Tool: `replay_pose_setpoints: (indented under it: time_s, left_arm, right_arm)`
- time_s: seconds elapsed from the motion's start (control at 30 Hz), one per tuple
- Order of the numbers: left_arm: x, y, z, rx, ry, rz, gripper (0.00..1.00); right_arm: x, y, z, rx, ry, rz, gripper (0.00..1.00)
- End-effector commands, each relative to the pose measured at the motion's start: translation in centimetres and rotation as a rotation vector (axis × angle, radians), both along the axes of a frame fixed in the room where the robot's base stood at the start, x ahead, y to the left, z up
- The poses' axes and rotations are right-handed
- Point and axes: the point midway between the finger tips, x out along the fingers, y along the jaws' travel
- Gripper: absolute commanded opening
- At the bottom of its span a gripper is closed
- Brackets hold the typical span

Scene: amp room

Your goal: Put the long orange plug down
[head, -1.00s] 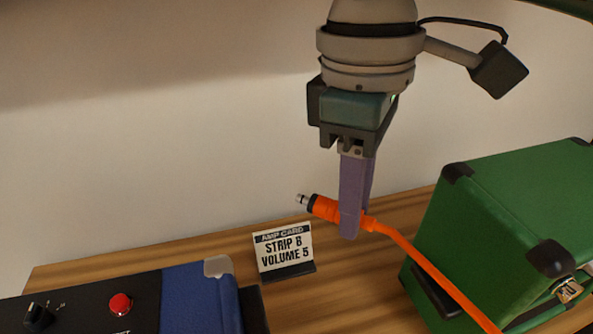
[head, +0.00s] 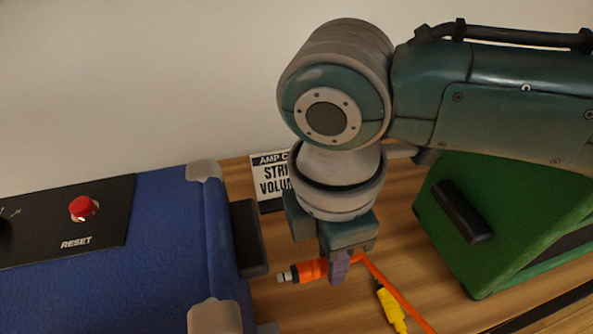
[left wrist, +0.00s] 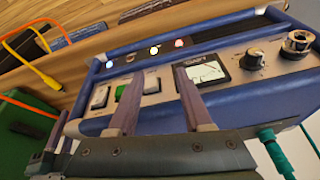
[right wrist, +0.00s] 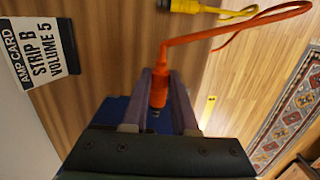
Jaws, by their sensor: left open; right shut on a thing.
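The long orange plug (head: 305,271) has a metal tip pointing left and an orange cable trailing to the right. My right gripper (head: 339,268) is shut on it, low over the wooden table between the blue amp and the green case. The right wrist view shows the orange plug (right wrist: 159,88) between the two fingers. Whether the plug touches the table I cannot tell. My left gripper (left wrist: 158,105) shows only in its own wrist view, open and empty, with its fingers in front of the blue amp's control panel.
The blue amp (head: 150,270) with a red reset button (head: 83,208) stands left. The green case (head: 480,215) stands right. A yellow plug (head: 391,306) lies close to the right of my right gripper. A white amp card (head: 268,182) stands behind, partly covered by my arm.

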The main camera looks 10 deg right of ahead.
Motion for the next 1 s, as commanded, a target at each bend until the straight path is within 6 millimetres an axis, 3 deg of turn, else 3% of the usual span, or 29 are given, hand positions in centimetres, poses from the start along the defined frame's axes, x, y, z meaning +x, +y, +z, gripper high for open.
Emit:
replay_pose_setpoints:
  time_s: [0.03,0.3,0.53,0.8,1.0]
  left_arm:
    - [0.0,0.0,-2.6,-0.001,0.000,0.001,0.50]
    - [0.0,-0.2,-8.4,-0.009,0.000,0.005,0.50]
    - [0.0,-0.3,-9.8,-0.009,0.000,0.005,0.50]
    - [0.1,-0.2,-13.5,-0.008,-0.002,0.005,0.50]
    - [0.1,-0.1,-13.2,-0.003,-0.002,0.000,0.50]
  right_arm:
    - [0.0,0.0,-2.4,0.000,0.000,0.000,0.00]
    - [0.1,0.0,-7.5,0.001,-0.002,0.000,0.00]
    - [0.0,0.0,-8.6,0.000,-0.001,-0.001,0.00]
    - [0.0,0.0,-11.9,0.000,0.000,-0.001,0.00]
    - [0.0,0.0,-11.5,0.000,0.000,-0.001,0.00]
